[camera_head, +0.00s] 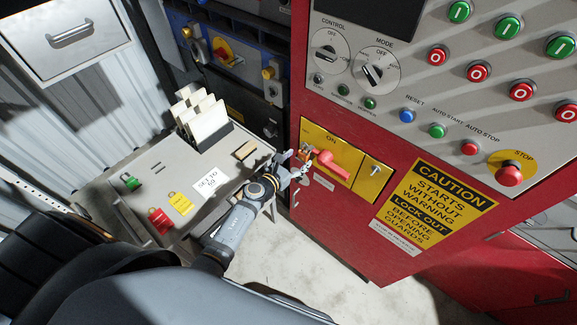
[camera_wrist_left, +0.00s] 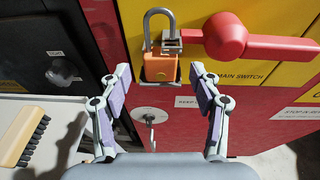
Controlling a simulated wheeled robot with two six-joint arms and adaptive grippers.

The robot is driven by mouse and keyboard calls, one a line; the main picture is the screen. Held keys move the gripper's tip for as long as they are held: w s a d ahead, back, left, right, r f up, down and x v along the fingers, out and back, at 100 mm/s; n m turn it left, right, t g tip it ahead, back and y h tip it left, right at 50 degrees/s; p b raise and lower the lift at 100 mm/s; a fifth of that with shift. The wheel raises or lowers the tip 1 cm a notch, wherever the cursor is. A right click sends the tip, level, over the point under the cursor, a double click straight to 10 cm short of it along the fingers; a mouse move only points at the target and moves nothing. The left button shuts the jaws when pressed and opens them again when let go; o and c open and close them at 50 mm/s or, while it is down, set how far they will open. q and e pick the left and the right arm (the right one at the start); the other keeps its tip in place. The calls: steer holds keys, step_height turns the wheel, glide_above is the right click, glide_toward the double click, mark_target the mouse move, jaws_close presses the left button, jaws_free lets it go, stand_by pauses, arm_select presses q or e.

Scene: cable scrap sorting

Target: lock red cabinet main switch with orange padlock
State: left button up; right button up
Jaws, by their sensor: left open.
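The orange padlock (camera_wrist_left: 160,68) is upright at the metal hasp (camera_wrist_left: 171,42) beside the red main switch handle (camera_wrist_left: 226,36). Its steel shackle is at the hasp; I cannot tell whether it is fully closed. In the head view the red handle (camera_head: 331,164) lies on the yellow switch plate (camera_head: 371,181) of the red cabinet (camera_head: 315,208). My left gripper (camera_head: 294,165) is at the plate's left end. In the wrist view my left gripper (camera_wrist_left: 160,76) is open, its fingers apart on either side of the padlock's lower body. My right gripper is not in view.
A dark cabinet (camera_head: 235,85) stands left of the red one.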

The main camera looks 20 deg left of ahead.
arm_select(q)
steer(key=v, duration=0.9)
steer(key=shift+s+r, duration=0.15)
steer(key=shift+r, duration=0.05)
steer(key=s+a+f+n+g+y+b, duration=0.1)
steer(key=s+a+f+n+g+y, duration=0.15)
steer(key=s+f+n, duration=0.45)
steer(key=s+a+f+n+g+y, duration=0.1)
steer(key=s+a+f+n+g, duration=0.15)
steer(key=f+n, duration=0.8)
steer(key=s+a+f+n+g+y+b, duration=0.15)
steer(key=s+a+f+n, duration=0.35)
steer(key=f, duration=0.6)
steer(key=s+f+n+g, duration=0.2)
steer(key=s+f+n, duration=0.2)
steer(key=s, duration=0.4)
steer(key=s+d+f+n+g, duration=0.1)
steer(key=s+f+n+g, duration=0.1)
steer(key=s+f+n, duration=0.2)
steer(key=s+f+n+g, duration=0.3)
steer(key=s+f+n, duration=0.2)
steer(key=s+n, duration=0.3)
steer(key=s, duration=0.4)
steer(key=shift+s+d+n, duration=0.2)
steer(key=shift+s+n, duration=0.1)
steer(key=shift+n, duration=0.05)
